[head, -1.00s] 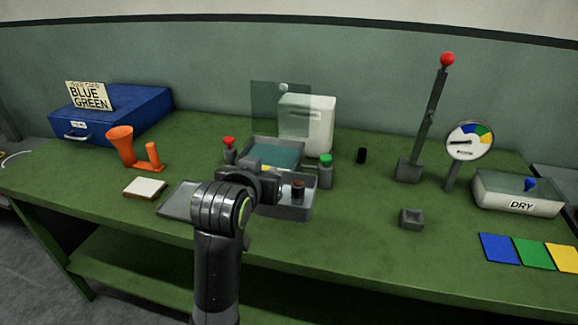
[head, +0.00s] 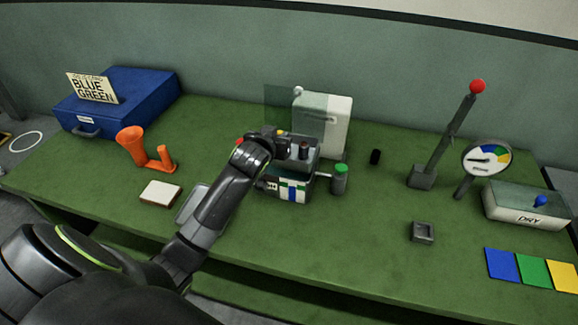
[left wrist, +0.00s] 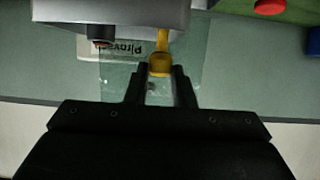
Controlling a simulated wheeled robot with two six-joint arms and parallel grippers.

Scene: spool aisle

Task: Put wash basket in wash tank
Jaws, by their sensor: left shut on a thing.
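My left gripper (head: 279,135) is shut on the yellow handle (left wrist: 160,64) of the grey wash basket (head: 303,158). The handle sits between the fingertips in the left wrist view, with the grey basket body (left wrist: 110,12) beside it. In the head view the basket is over the wash tank (head: 292,188), whose front has blue, green and white marks. My gripper and the basket hide the tank's opening, so I cannot tell whether the basket is above the rim or partly inside. My right gripper is not in view.
A clear panel and white box (head: 322,122) stand behind the tank; a green-capped post (head: 340,178) stands at its right. A flat grey tray (head: 190,207) is partly behind my arm. An orange holder (head: 140,146) is left. The bench front right of the tank is mostly clear.

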